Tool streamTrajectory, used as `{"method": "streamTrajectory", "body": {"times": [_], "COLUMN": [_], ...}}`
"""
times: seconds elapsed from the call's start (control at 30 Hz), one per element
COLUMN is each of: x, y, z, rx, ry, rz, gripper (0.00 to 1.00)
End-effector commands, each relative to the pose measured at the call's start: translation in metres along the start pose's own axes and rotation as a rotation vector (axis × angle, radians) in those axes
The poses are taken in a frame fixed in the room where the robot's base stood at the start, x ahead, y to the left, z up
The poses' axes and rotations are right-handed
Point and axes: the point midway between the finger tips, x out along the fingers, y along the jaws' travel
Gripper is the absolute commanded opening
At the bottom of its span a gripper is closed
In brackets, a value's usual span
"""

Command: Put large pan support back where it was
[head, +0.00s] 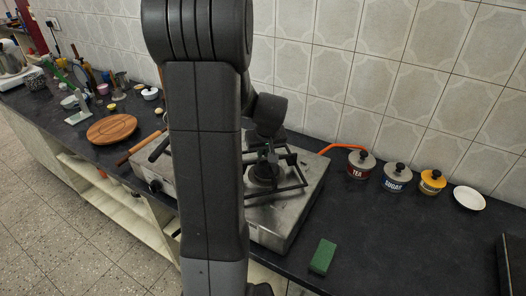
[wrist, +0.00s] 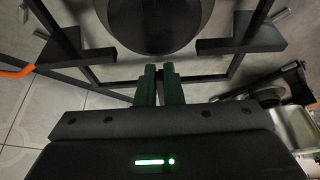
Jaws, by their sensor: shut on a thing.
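The large pan support (head: 290,161) is a dark square metal frame with inward prongs, at the front-right burner of the steel stove (head: 293,210). In the wrist view the pan support (wrist: 240,46) spans the top, with a round dark burner (wrist: 155,18) showing through its middle. My gripper (wrist: 160,78) has its green-tinted fingers closed together on the near bar of the pan support.
An orange hose (head: 341,147) leaves the stove toward a TEA canister (head: 361,165), with a SUGAR canister (head: 397,178), a yellow canister (head: 432,182) and a white dish (head: 469,198) along the wall. A green sponge (head: 323,256) lies in front. A round wooden board (head: 112,129) is left.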

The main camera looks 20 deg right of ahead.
Motion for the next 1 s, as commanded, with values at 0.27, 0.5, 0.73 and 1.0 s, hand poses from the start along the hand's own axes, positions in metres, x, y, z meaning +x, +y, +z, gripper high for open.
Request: {"method": "streamTrajectory", "body": {"times": [0.27,0.5,0.73,1.0], "x": [0.003,0.003,-0.003,-0.037], "y": [0.000,0.000,0.000,0.000], "z": [0.001,0.001,-0.001,-0.004], "rx": [0.000,0.000,0.000,0.000], "ry": [0.000,0.000,0.000,0.005], "rz": [0.000,0.000,0.000,0.002], "gripper": [0.19,0.29,0.29,0.29]}}
